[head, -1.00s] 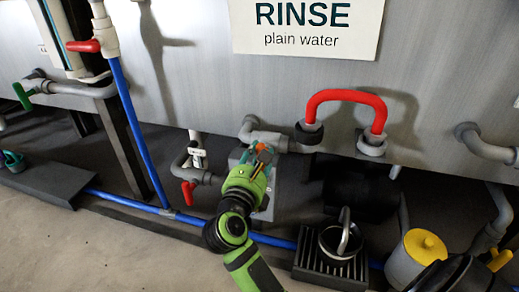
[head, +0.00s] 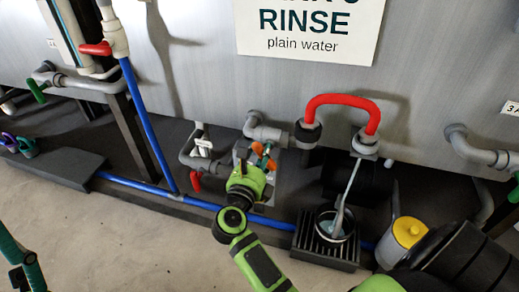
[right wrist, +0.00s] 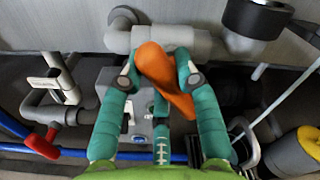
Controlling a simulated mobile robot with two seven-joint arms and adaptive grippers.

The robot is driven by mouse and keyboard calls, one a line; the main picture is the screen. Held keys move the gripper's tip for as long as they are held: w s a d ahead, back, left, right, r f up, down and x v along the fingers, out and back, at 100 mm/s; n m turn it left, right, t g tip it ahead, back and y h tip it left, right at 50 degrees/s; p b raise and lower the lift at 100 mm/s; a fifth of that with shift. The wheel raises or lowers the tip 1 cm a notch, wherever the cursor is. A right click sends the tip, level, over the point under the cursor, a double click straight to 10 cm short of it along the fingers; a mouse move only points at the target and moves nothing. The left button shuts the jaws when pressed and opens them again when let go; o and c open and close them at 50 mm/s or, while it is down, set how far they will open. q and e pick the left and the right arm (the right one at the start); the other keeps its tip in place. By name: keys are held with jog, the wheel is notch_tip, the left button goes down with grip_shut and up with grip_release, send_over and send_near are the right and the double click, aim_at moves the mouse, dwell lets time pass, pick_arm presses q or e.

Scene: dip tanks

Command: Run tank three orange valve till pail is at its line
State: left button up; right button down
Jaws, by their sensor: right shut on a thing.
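My right gripper (head: 262,160) is shut on the orange valve handle (right wrist: 164,80), its teal fingers on either side of it. The handle also shows in the head view (head: 268,163). A pale stream of water (head: 352,180) runs from the grey spout (head: 366,143) under the red pipe into the dark pail (head: 321,229). The pail stands upright on a slatted black stand (head: 326,254); pale water shows inside, but I cannot make out its line. Part of my left gripper (head: 24,262) shows at the lower left edge, apart from everything; its jaws are unclear.
A red-handled valve (head: 195,181) sits just left of the orange one. A yellow-lidded grey container (head: 405,238) stands right of the pail. A blue pipe (head: 205,204) runs along the floor edge. The floor in front is clear. A RINSE sign (head: 310,25) hangs above.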

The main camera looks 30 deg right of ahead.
jog(key=c, duration=0.9)
grip_release()
